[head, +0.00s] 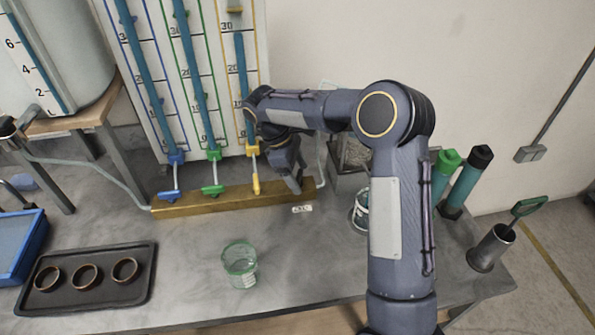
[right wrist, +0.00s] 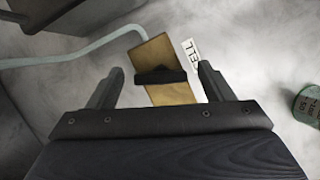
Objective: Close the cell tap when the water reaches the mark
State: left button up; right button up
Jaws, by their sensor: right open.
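A black tap lever (right wrist: 160,76) lies crosswise on the end of the brass manifold (right wrist: 172,94); the CELL label (right wrist: 191,55) is beside it. The label also shows in the head view (head: 302,209). My right gripper (right wrist: 161,72) is open, with one finger on each side of the lever and gaps on both sides. In the head view my right gripper (head: 294,184) points down at the manifold's right end (head: 215,200) and hides the lever. A box-like container (head: 352,153) is partly hidden behind my right arm; its water level and mark cannot be told. My left gripper is not in view.
Blue (head: 169,195), green (head: 212,190) and yellow (head: 256,184) taps stand below scaled tubes. A green-rimmed clear beaker (head: 240,265), a dark tray with rings (head: 140,290) and a metal cup (head: 488,250) stand on the bench. Its front middle is mostly clear.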

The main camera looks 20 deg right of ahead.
jog(key=shift+c, duration=0.4)
jog(key=c, duration=0.9)
jog(key=shift+r+m+g+p, duration=0.25)
jog(key=shift+m+g+p, duration=0.05)
jog(key=shift+m+p, duration=0.35)
jog(key=shift+f+m+y, duration=0.15)
jog(key=shift+m+y, duration=0.35)
jog(key=shift+m, duration=0.25)
jog(key=o, duration=1)
jog(key=shift+v, duration=3.85)
jog(key=shift+w, duration=0.1)
